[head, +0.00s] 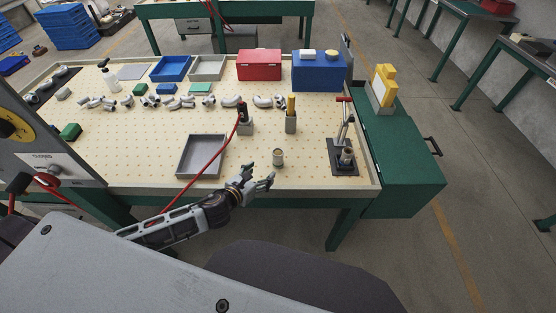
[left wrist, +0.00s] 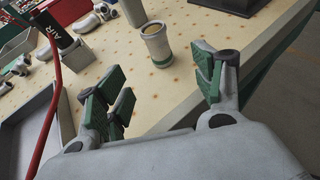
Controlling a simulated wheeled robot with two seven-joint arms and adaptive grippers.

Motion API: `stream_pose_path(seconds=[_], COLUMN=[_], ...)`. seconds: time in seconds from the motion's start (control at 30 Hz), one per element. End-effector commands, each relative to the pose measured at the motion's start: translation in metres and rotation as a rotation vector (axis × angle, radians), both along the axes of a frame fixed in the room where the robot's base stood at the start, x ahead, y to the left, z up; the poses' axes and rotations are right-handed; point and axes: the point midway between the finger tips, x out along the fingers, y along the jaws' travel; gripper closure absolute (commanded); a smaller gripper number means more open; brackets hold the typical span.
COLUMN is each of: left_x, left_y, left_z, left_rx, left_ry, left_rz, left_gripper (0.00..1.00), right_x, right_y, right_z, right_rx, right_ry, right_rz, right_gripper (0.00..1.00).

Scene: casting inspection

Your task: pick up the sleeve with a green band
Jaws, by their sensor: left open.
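The sleeve with a green band (head: 278,158) stands upright on the perforated bench top near its front edge. In the left wrist view the sleeve (left wrist: 157,45) is a pale cylinder with an open top and a green band near its base. My left gripper (head: 262,178) is open and empty at the bench's front edge, just in front of and left of the sleeve. In the left wrist view its green-padded fingers (left wrist: 165,88) are spread apart, with the sleeve beyond them and not touching. My right gripper is not in view.
A grey tray (head: 201,156) lies left of the sleeve, and a red cable runs past it. A holder with a black-and-red tool (head: 244,122) and a holder with yellow items (head: 290,117) stand behind. A clamp fixture (head: 343,158) stands to the right. Bench surface around the sleeve is clear.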

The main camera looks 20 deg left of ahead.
Motion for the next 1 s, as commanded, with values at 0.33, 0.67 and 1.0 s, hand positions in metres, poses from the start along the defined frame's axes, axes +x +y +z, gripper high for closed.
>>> stream_pose_path(seconds=[0.33,0.67,1.0], left_x=[0.0,0.014,0.038], left_y=[0.0,-0.003,-0.009], left_z=[0.0,-0.006,-0.016], left_rx=[0.001,0.0,-0.001], left_ry=[0.0,-0.001,0.0], left_rz=[-0.002,0.0,0.001], left_gripper=[0.32,0.32,0.32], right_x=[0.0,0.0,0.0], right_y=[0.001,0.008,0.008], right_z=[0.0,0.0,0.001], right_rx=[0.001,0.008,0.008], right_ry=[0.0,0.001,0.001], right_rz=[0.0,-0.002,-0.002], right_gripper=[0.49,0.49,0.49])
